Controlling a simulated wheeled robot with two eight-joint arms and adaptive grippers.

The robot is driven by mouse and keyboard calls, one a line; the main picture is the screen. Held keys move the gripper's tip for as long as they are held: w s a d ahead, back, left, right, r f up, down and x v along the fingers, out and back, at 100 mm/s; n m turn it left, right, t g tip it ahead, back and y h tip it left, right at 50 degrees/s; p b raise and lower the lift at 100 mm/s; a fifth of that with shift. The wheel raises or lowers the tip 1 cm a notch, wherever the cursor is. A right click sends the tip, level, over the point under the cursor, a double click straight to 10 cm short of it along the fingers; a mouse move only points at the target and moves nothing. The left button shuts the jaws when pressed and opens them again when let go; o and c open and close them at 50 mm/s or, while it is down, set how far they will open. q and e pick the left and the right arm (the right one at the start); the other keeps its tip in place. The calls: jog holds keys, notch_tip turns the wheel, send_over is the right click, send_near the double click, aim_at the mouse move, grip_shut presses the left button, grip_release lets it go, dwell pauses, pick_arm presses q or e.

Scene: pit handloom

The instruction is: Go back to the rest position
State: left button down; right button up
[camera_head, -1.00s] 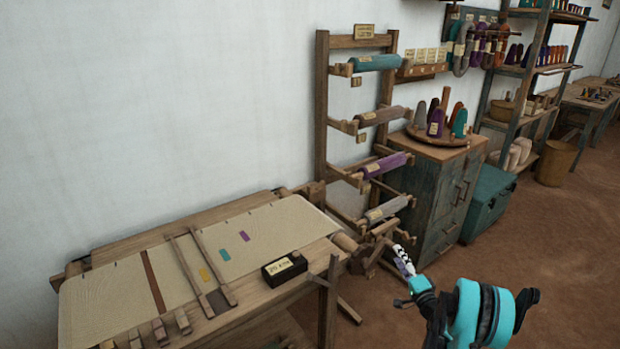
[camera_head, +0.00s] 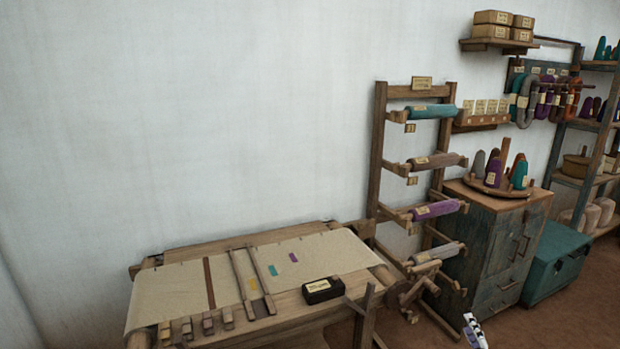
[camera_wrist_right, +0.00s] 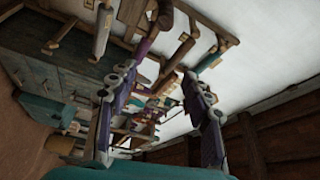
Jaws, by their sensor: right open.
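My right gripper (camera_head: 474,331) shows only its tip at the bottom edge of the head view, to the right of the loom table. In the right wrist view its two fingers (camera_wrist_right: 160,108) stand wide apart with nothing between them. The gripper is open and empty, apart from the rack and the table. My left gripper is in no view.
The loom table (camera_head: 290,312) carries stretched cloth and a small black box (camera_head: 322,290). A wooden rack (camera_head: 379,150) holds several yarn rolls. A cabinet (camera_head: 497,255) with cones and a teal chest (camera_head: 556,264) stand to the right. Brown floor (camera_head: 545,325) is free in front.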

jog(key=w+a+r+n+g+y, duration=0.1)
jog(key=a+r+n+g+y, duration=0.1)
jog(key=a+r, duration=0.3)
jog(key=a+r+n+g+y, duration=0.1)
jog(key=a+r+n, duration=0.15)
jog(key=a, duration=0.45)
jog(key=s+a+r+n+g+y, duration=0.1)
jog(key=s+a+r+n+g, duration=0.1)
jog(key=s+a+r, duration=0.3)
jog(key=s+a+n+g, duration=0.2)
jog(key=a, duration=0.6)
jog(key=s+a+n+g+h, duration=0.1)
jog(key=s+a+n+g, duration=0.45)
jog(key=s, duration=0.85)
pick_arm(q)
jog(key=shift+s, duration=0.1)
pick_arm(e)
jog(key=s+f+h, duration=0.2)
jog(key=s+h, duration=0.1)
jog(key=s, duration=1)
jog(key=shift+s+f+n, duration=0.15)
jog(key=shift+f+n, duration=0.25)
jog(key=shift+a+t, duration=0.1)
jog(key=shift+t, duration=0.15)
